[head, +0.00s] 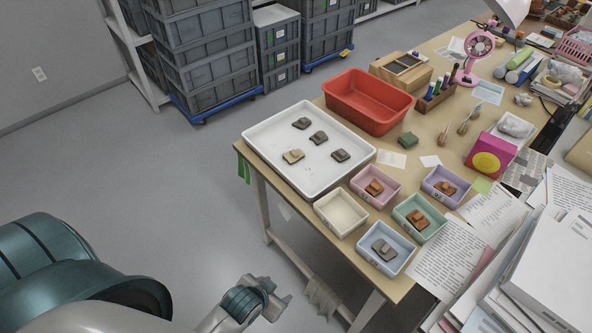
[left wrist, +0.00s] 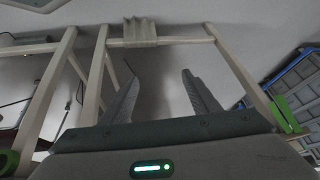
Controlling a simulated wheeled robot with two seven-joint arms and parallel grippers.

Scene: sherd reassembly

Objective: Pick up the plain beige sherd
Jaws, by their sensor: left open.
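The plain beige sherd (head: 293,156) lies in the white tray (head: 316,187) at the near left of the table, with several dark grey-brown sherds (head: 319,138) around it. My left gripper (head: 279,301) is low in front of the table, off its edge and well short of the tray. In the left wrist view its two fingers (left wrist: 162,98) stand apart with nothing between them. That view shows the table's legs and underside, not the sherd. My right gripper is not in view.
Small bins in cream (head: 341,212), pink (head: 376,185), purple (head: 445,186), green (head: 419,217) and blue (head: 384,250) stand right of the tray; all but the cream one hold sherds. A red basin (head: 368,100) stands behind the tray. Papers (head: 540,270) cover the right side.

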